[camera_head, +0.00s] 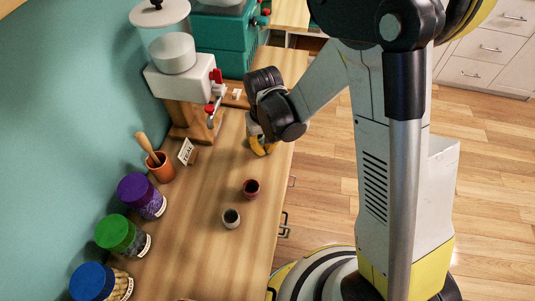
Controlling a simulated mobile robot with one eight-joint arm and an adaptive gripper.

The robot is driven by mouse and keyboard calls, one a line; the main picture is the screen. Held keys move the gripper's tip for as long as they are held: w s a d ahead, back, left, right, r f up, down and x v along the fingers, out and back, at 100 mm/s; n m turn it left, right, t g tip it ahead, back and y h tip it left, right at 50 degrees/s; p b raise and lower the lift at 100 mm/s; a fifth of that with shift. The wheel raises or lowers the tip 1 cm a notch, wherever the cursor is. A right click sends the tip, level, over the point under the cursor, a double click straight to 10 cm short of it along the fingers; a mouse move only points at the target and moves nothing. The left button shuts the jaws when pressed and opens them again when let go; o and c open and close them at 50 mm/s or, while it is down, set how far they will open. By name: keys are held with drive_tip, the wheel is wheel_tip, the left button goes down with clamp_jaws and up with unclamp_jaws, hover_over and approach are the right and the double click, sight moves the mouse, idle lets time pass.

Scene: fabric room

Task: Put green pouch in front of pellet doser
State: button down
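A white machine with a clear hopper and a red tap (180,81) stands on a wooden stand at the back left of the counter; it looks like the pellet doser. My gripper (262,149) points down over the counter, to the right of and slightly nearer than this machine. Its yellow fingers are small and partly hidden by my wrist, so I cannot tell whether they are open or hold anything. I see no green pouch; one could be hidden behind my wrist.
On the wooden counter (205,265) stand a dark red cup (251,190), a pale cup (231,220), a small sign (187,151) and a brown mortar (161,172). Purple (140,195), green (121,237) and blue-lidded (100,283) jars line the wall. A teal machine (222,38) stands behind.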

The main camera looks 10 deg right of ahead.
drive_tip(key=shift+w, duration=0.25)
drive_tip(key=shift+w+a, duration=0.25)
drive_tip(key=shift+w, duration=0.7)
